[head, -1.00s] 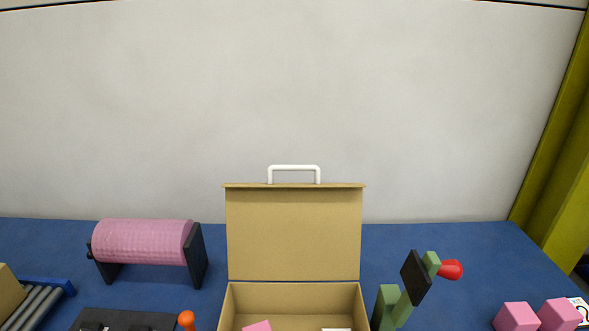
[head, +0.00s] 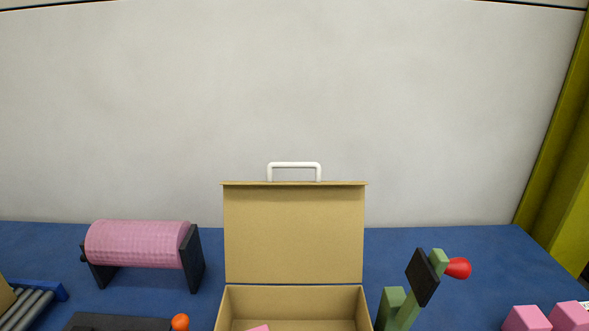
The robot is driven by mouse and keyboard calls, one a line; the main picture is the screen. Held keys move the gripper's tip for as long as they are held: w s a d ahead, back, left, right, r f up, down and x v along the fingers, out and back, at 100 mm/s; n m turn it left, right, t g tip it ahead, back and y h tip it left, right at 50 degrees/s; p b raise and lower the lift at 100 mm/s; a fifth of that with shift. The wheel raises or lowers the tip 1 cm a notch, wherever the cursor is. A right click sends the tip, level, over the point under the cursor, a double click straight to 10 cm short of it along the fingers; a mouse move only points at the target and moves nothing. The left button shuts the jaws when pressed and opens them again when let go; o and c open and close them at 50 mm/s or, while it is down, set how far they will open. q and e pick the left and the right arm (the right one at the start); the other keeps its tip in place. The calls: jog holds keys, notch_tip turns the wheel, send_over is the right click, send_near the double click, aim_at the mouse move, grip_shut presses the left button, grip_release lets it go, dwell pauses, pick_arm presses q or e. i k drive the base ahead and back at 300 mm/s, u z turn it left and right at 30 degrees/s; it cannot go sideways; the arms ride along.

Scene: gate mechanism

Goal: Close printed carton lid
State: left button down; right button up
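The cardboard carton (head: 295,297) stands on the blue table at the bottom middle of the head view. Its lid (head: 294,235) is open and stands upright at the back of the box. A white handle (head: 294,164) sits on the lid's top edge. A pink item (head: 258,328) shows inside the carton, mostly cut off by the frame's lower edge. Neither of my grippers is in view.
A pink roller (head: 138,244) on dark stands is at the left, with a roller conveyor (head: 30,306) and an orange knob (head: 180,322) in front. A green lever device (head: 410,300) with a red knob (head: 457,268) stands right of the carton. Pink blocks (head: 526,319) lie at the far right.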

aim_at(275, 232)
jog(key=u, duration=0.85)
jog(key=k, duration=0.95)
jog(key=z, duration=1.35)
jog(key=i, duration=0.5)
jog(key=u, duration=0.05)
